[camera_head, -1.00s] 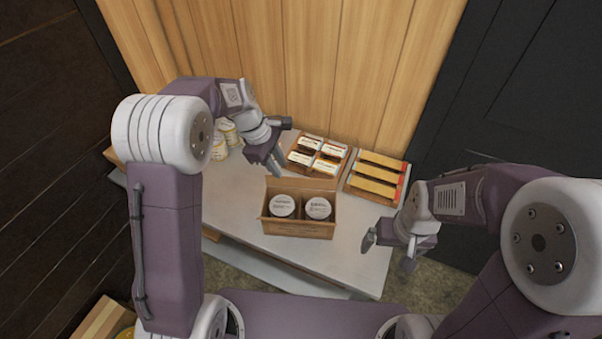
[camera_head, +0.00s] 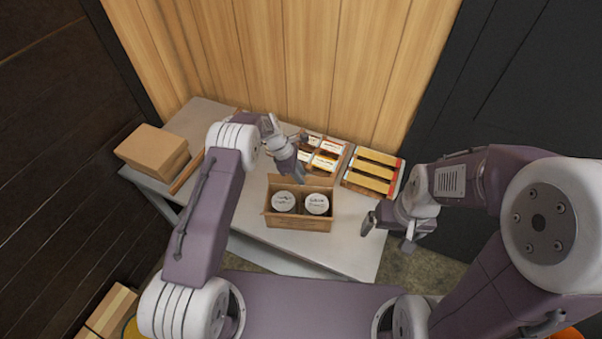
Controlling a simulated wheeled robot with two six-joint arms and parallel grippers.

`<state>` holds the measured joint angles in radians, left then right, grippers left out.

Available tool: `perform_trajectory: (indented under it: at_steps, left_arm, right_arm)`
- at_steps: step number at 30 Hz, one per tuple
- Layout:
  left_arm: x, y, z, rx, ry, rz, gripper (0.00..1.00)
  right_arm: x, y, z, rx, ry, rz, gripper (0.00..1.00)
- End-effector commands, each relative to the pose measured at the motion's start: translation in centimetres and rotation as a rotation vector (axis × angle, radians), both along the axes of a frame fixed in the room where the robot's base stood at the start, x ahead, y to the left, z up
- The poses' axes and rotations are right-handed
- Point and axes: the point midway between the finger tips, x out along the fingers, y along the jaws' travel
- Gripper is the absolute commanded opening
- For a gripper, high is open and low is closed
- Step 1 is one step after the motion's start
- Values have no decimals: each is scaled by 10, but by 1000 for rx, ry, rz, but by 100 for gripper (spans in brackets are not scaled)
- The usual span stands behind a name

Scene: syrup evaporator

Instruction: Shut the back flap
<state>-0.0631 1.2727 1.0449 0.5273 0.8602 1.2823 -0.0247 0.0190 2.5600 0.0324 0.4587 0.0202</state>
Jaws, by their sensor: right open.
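An open cardboard box (camera_head: 297,224) stands on the table and holds two round white-lidded containers, the left one (camera_head: 283,201) and the right one (camera_head: 316,204). Its back flap (camera_head: 319,182) stands up at the far side, behind the lids. My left gripper (camera_head: 300,177) points down at the left part of this flap, very close to it. I cannot tell whether it touches, or whether its fingers are apart. My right gripper (camera_head: 388,234) is open and empty, to the right of the box near the table's front edge.
Behind the box are a tray of small labelled packs (camera_head: 327,160) and a tray with yellow bars (camera_head: 372,171). A closed cardboard box (camera_head: 152,149) sits at the table's left end. The wooden wall (camera_head: 300,65) bounds the back.

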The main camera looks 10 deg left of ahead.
Motion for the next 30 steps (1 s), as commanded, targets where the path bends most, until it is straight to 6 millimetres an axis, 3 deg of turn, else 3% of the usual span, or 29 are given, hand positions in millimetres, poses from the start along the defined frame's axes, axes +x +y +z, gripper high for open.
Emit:
perform_trajectory:
  at_steps: [10, 13, 30]
  left_arm:
    - [0, -4, -9, 1, -2, 0, 25]
    - [0, -4, -9, 1, -2, 0, 0]
    - [0, -3, -8, 1, -1, -1, 0]
  right_arm:
    - [0, 0, 3, 0, 0, 0, 97]
    - [0, 0, 3, 0, 0, 0, 97]
    - [0, 0, 3, 0, 0, 0, 97]
